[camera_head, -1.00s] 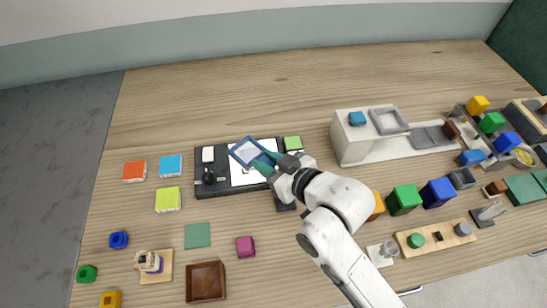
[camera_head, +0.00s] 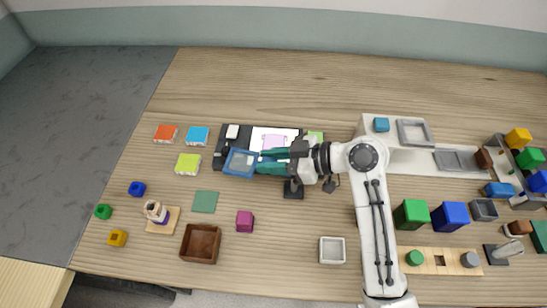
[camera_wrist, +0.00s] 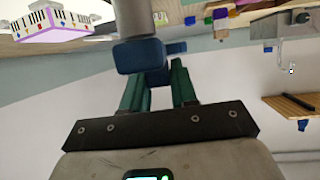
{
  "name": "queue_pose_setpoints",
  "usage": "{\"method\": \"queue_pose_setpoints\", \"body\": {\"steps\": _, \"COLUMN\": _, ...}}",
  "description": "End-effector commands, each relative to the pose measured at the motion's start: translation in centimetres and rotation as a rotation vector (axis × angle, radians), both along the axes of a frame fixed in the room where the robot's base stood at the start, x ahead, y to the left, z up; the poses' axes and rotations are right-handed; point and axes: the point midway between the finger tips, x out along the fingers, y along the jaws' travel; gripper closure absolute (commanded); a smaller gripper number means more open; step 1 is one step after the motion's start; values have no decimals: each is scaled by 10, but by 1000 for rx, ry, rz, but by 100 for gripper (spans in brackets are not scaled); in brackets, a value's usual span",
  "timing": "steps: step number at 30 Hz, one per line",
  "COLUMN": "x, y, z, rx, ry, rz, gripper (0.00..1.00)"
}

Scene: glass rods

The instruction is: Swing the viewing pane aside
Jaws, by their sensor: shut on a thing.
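The viewing pane (camera_head: 240,163) is a small blue-framed, see-through square at the front left of a dark base plate (camera_head: 262,177). It is left of most of a white sheet (camera_head: 291,134), where a pink shape (camera_head: 274,141) shows. My gripper (camera_head: 262,161) reaches in from the right, its green fingers at the pane's right edge. In the wrist view, my gripper (camera_wrist: 158,72) is shut on a dark blue piece (camera_wrist: 140,55), which looks like the pane's handle. The pane's hinge cannot be made out.
A black knob-like piece (camera_head: 220,151) and a white block (camera_head: 232,131) stand at the base's left end. A lime tile (camera_head: 188,164) lies left of it, and a green mat (camera_head: 204,201) lies in front. The wood behind the base is clear.

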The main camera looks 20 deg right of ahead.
Motion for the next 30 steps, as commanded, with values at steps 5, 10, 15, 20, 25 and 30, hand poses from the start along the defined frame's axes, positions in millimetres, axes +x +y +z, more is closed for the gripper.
{"method": "queue_pose_setpoints", "body": {"steps": 5, "x": -3, "y": 2, "z": 0, "rx": 1, "ry": 0, "rz": 70, "gripper": 100}}
{"method": "queue_pose_setpoints", "body": {"steps": 10, "x": -6, "y": 3, "z": -1, "rx": 0, "ry": 2, "rz": 105, "gripper": 100}}
{"method": "queue_pose_setpoints", "body": {"steps": 15, "x": -6, "y": 4, "z": -1, "rx": 0, "ry": 3, "rz": 116, "gripper": 100}}
{"method": "queue_pose_setpoints", "body": {"steps": 20, "x": -6, "y": 4, "z": -1, "rx": -1, "ry": 3, "rz": 116, "gripper": 100}}
{"method": "queue_pose_setpoints", "body": {"steps": 25, "x": -6, "y": 4, "z": -1, "rx": 0, "ry": 4, "rz": 115, "gripper": 70}}
{"method": "queue_pose_setpoints", "body": {"steps": 30, "x": -6, "y": 4, "z": -1, "rx": 0, "ry": 4, "rz": 115, "gripper": 53}}
